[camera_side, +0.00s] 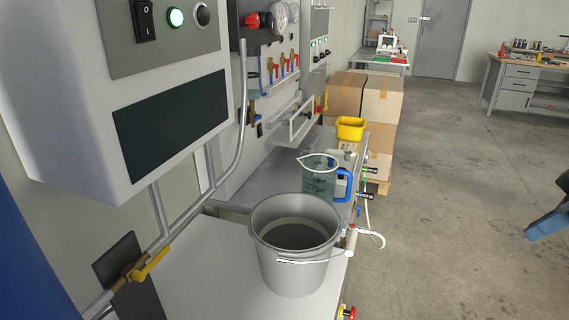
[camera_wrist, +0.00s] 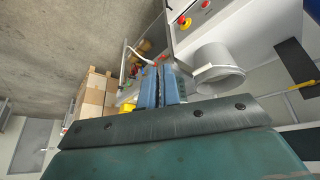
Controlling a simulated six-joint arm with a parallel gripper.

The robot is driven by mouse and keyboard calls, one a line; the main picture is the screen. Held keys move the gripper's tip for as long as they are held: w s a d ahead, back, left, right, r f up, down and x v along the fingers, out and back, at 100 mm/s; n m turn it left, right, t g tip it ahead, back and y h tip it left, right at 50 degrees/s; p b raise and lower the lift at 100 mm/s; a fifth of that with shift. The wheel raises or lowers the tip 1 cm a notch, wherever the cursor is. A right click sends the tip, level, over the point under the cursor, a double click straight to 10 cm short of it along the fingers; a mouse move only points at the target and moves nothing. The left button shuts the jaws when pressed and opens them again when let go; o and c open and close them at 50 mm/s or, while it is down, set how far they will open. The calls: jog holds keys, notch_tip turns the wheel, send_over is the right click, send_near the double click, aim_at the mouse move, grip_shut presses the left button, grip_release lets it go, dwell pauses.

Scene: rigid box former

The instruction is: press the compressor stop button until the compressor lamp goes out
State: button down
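A grey control box (camera_side: 160,110) fills the upper left of the side view. I see no label naming the compressor stop button or lamp. In the wrist view, a red button (camera_wrist: 184,22) sits on a grey panel beyond my gripper. My gripper (camera_wrist: 164,78) shows as two blue fingers side by side, shut, with nothing visible between them. A blue piece at the right edge of the side view may be part of it. It touches no button.
A grey bucket (camera_side: 294,270) stands on the bench, with a clear jug (camera_side: 319,180) and a yellow container (camera_side: 350,128) behind it. Pipes with a yellow-handled valve (camera_side: 150,263) run below the control box. Cardboard boxes (camera_side: 382,103) stand behind. The floor at right is mostly clear.

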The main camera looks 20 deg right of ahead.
jog(key=w+a+f+n+g+y, duration=0.3)
jog(key=w+a+f+n, duration=0.1)
jog(key=w+f+n, duration=1)
jog(key=a+f+n+y, duration=0.2)
jog(key=f+n, duration=0.3)
jog(key=f, duration=0.6)
jog(key=s+a+f+n+g+y, duration=0.1)
jog(key=f+n, duration=0.4)
jog(key=f, duration=0.5)
jog(key=shift+a+f+g+y, duration=0.35)
jog(key=shift+a+y, duration=0.25)
jog(key=shift+a, duration=0.2)
jog(key=shift+a+f, duration=0.1)
jog(key=shift+f, duration=0.05)
jog(key=w+a+f, duration=0.3)
jog(key=a+f, duration=0.4)
jog(key=a, duration=0.1)
jog(key=shift+w+a+f, duration=0.2)
jog(key=shift+a+f, duration=0.1)
